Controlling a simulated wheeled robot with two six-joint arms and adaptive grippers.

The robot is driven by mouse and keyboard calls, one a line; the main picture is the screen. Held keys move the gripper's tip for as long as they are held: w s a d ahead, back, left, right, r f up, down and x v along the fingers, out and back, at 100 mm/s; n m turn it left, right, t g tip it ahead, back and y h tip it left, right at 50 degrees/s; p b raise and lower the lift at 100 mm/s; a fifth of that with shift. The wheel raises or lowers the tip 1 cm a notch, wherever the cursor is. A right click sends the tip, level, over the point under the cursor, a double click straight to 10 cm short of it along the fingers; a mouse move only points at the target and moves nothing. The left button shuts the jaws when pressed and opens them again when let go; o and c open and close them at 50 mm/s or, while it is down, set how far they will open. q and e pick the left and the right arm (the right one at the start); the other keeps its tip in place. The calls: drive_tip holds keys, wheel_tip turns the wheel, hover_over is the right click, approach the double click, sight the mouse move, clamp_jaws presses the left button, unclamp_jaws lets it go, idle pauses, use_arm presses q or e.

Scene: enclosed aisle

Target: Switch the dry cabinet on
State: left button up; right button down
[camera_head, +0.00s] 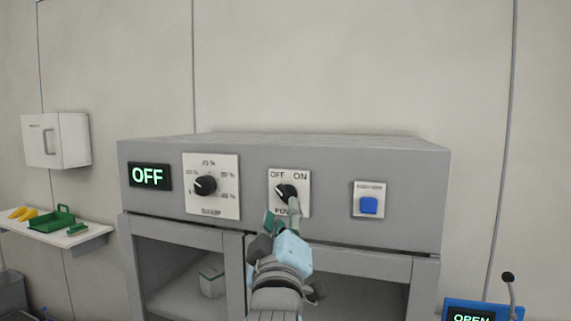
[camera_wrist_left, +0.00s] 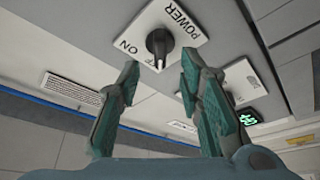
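The dry cabinet (camera_head: 400,230) is a grey box with a control panel along its top front. Its lit display (camera_head: 149,176) reads OFF. The black power knob (camera_head: 286,191) sits on a white plate marked OFF and ON, and its pointer appears to lean toward OFF. In the left wrist view the power knob (camera_wrist_left: 160,42) lies just beyond and between my fingertips. My left gripper (camera_head: 282,207) is open in front of the knob, with its teal fingers (camera_wrist_left: 160,64) apart and nothing between them. The fingers hide the lower part of the plate in the head view. My right gripper is not in view.
A humidity dial (camera_head: 205,185) is left of the power knob, and a blue button (camera_head: 369,205) is right of it. A shelf (camera_head: 85,238) with a green tray is at the left, below a white wall box (camera_head: 56,140). A blue unit (camera_head: 480,310) reading OPEN is at lower right.

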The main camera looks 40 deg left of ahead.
sight(285, 198)
use_arm(q)
drive_tip(key=x, duration=0.6)
drive_tip(key=shift+f+b, duration=0.15)
drive_tip(key=shift+b, duration=0.15)
drive_tip(key=shift+s, duration=0.1)
drive_tip(key=shift+d, duration=0.1)
drive_tip(key=shift+c, duration=1.1)
clamp_jaws()
